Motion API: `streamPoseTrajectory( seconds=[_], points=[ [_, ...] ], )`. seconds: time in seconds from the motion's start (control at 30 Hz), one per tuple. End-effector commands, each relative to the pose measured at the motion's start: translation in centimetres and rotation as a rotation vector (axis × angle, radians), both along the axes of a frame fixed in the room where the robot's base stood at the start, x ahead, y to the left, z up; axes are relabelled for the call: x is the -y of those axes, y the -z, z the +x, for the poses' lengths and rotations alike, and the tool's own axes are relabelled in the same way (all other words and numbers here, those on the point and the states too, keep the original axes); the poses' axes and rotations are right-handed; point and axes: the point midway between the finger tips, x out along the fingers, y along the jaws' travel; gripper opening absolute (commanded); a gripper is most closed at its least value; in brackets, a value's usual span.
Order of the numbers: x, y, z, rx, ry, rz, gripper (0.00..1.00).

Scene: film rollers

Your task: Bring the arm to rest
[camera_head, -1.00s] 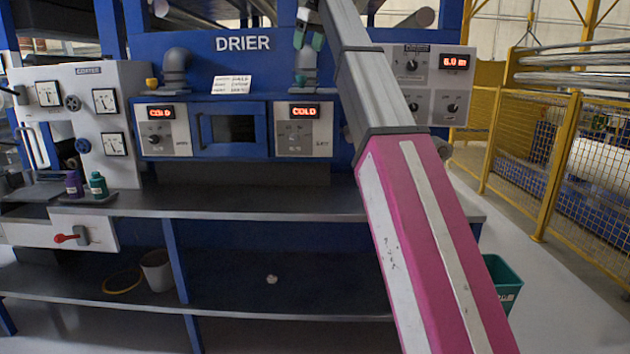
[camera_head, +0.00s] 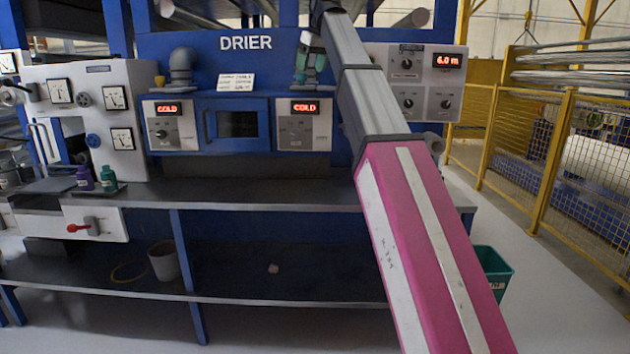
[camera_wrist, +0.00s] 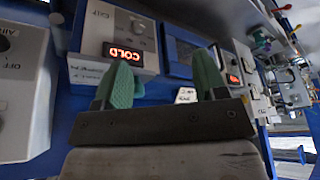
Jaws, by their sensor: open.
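My gripper (camera_wrist: 160,85) shows in the wrist view with its two green fingers wide apart and nothing between them. In the head view my gripper (camera_head: 310,68) is small, at the far end of my arm, in front of the blue drier (camera_head: 245,42). My pink and grey arm (camera_head: 410,200) stretches from the lower right up to the drier's top. In the wrist view the drier panel with a red COLD display (camera_wrist: 125,53) lies beyond the fingers. I cannot tell the gap between the fingers and the panel.
A grey shelf (camera_head: 250,196) runs below the drier panels. Purple (camera_head: 84,178) and green (camera_head: 108,178) bottles stand at its left. A grey bucket (camera_head: 163,262) is on the lower shelf. A teal bin (camera_head: 497,268) stands at the right, before a yellow fence (camera_head: 550,165).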

Motion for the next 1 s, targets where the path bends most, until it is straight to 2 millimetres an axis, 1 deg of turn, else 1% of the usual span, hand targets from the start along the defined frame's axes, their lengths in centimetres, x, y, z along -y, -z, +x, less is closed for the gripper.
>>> streamPoseTrajectory(
  seconds=[0.03, 0.17, 0.27, 0.3, 0.37, 0.4, 0.47, 0.5, 0.57, 0.6, 0.67, 0.7, 0.77, 0.8, 0.87, 0.9, 0.97, 1.0],
  points=[
    [0.2, 1.5, 0.1, -0.006, 0.01, -0.001, 0.65],
    [0.8, 5.1, 0.8, -0.022, 0.039, -0.003, 0.65],
    [1.5, 8.8, 1.3, -0.037, 0.068, -0.005, 0.65],
    [1.9, 10.7, 1.5, -0.046, 0.082, -0.007, 0.65],
    [2.5, 13.7, 1.7, -0.058, 0.108, -0.009, 0.65],
    [2.9, 15.7, 1.8, -0.066, 0.123, -0.011, 0.65],
    [3.5, 18.6, 1.9, -0.078, 0.147, -0.014, 0.65],
    [3.9, 20.6, 2.0, -0.086, 0.164, -0.017, 0.65],
    [4.6, 23.5, 1.9, -0.098, 0.187, -0.019, 0.65],
    [5.1, 25.3, 1.8, -0.105, 0.203, -0.022, 0.65],
    [5.8, 28.1, 1.5, -0.117, 0.227, -0.025, 0.65],
    [6.2, 30.0, 1.3, -0.123, 0.243, -0.028, 0.65],
    [6.9, 32.7, 0.9, -0.136, 0.265, -0.032, 0.65],
    [7.4, 34.6, 0.6, -0.143, 0.281, -0.035, 0.65],
    [8.1, 37.2, 0.0, -0.155, 0.304, -0.039, 0.65],
    [8.6, 38.9, -0.4, -0.16, 0.318, -0.042, 0.65],
    [9.3, 41.5, -1.2, -0.172, 0.341, -0.047, 0.65],
    [9.8, 43.2, -1.7, -0.179, 0.356, -0.049, 0.65]
  ],
)
